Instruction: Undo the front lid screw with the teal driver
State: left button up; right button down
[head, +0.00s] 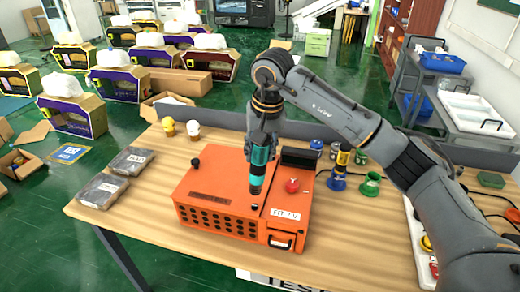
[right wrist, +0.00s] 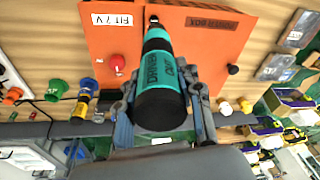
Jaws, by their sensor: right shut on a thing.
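The teal driver (head: 259,168) points down, nearly upright, over the front part of the orange power box (head: 215,190). My right gripper (head: 262,140) is shut around its upper body. The right wrist view also shows the driver (right wrist: 160,75) between the two fingers (right wrist: 160,112), its dark tip at the top of that view. The front lid screw (head: 255,206) shows as a small dark spot just below the tip in the head view. I cannot tell whether they touch. Another black screw (head: 195,163) stands at the lid's back left. My left gripper is not in view.
A red knob (head: 292,185) and a black block (head: 299,158) are on the box's right side. A blue-based driver stand (head: 337,180) and a green ring (head: 371,184) stand to the right. Grey packs (head: 101,190) lie at the left. The table's front left is clear.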

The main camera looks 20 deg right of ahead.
aim_at(259, 172)
jog(key=shift+a+f, duration=0.1)
jog(key=shift+f, duration=0.35)
jog(key=shift+s+a+f+b, duration=0.1)
jog(key=shift+a+f+b, duration=0.05)
jog(key=shift+f+b, duration=0.95)
jog(key=shift+f, duration=0.9)
jog(key=shift+b, duration=0.4)
jog(key=shift+f+b, duration=0.65)
jog(key=shift+f, duration=0.15)
dwell(0.5)
